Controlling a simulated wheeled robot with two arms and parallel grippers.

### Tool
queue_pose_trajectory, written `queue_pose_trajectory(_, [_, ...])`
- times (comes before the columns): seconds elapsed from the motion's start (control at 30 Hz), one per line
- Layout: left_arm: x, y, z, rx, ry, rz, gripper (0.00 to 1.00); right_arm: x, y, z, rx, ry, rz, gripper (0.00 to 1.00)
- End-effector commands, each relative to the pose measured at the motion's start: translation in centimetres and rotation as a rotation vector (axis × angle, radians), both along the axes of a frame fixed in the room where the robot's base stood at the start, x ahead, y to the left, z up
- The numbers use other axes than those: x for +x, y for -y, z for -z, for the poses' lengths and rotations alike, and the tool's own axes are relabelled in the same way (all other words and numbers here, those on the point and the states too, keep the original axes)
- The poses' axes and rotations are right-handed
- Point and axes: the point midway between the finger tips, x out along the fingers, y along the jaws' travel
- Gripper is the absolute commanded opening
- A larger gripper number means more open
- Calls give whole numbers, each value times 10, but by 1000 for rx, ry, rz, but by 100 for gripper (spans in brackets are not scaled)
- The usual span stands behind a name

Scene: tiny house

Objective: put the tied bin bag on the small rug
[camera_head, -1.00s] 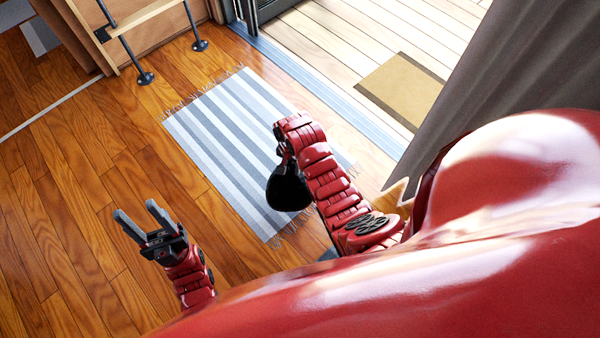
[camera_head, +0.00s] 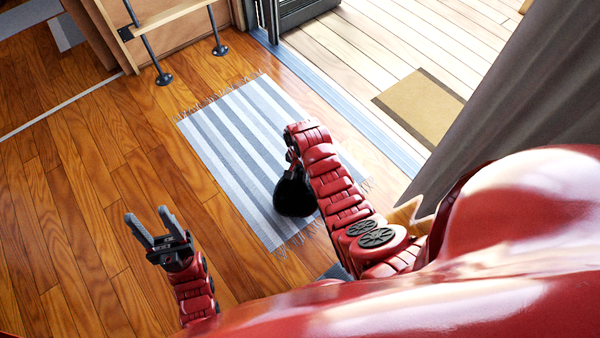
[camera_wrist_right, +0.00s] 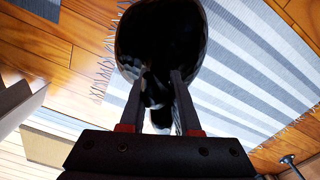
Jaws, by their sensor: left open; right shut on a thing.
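The tied bin bag (camera_head: 294,192) is black and shiny. It hangs from my right gripper (camera_head: 291,150), which is shut on its tied top. In the right wrist view the bag (camera_wrist_right: 165,40) sits between and beyond the fingers of my right gripper (camera_wrist_right: 157,80). The small rug (camera_head: 225,130) is striped blue-grey and white with fringed ends. In the head view the bag appears over the rug's near part; I cannot tell whether it touches. The rug also shows in the right wrist view (camera_wrist_right: 235,75). My left gripper (camera_head: 152,228) is open and empty over the wooden floor.
A brown doormat (camera_head: 420,106) lies on the pale deck beyond the sliding door's track. A grey curtain (camera_head: 480,100) hangs at the right. A wooden unit with dark metal posts (camera_head: 150,45) stands at the back left. The wooden floor (camera_head: 90,190) left of the rug is clear.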

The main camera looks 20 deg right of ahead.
Motion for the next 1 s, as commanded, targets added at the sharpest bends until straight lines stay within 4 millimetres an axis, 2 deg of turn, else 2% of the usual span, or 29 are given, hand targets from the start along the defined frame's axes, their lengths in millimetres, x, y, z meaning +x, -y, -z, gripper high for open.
queue_pose_trajectory(0.13, [0, 0, -1, 0, 0, 0, 50, 1, 0, 0, 1, 2, 0, 0])
queue_pose_trajectory(0.17, [0, 0, 0, 0, 0, 0, 50, 1, 0, 1, 1, 1, 0, 35])
queue_pose_trajectory(0.3, [0, 0, 0, 0, 0, 1, 50, 0, 0, 1, 1, 1, 0, 60])
queue_pose_trajectory(0.67, [0, 0, -1, -1, 0, 1, 50, 1, 0, -3, 1, 2, 0, 61])
queue_pose_trajectory(0.77, [1, 0, -7, -6, -5, 2, 50, 1, 0, -17, 1, 4, 0, 61])
queue_pose_trajectory(1.0, [4, 1, -23, -32, -23, 4, 50, 1, 0, -72, 0, 5, 1, 61])
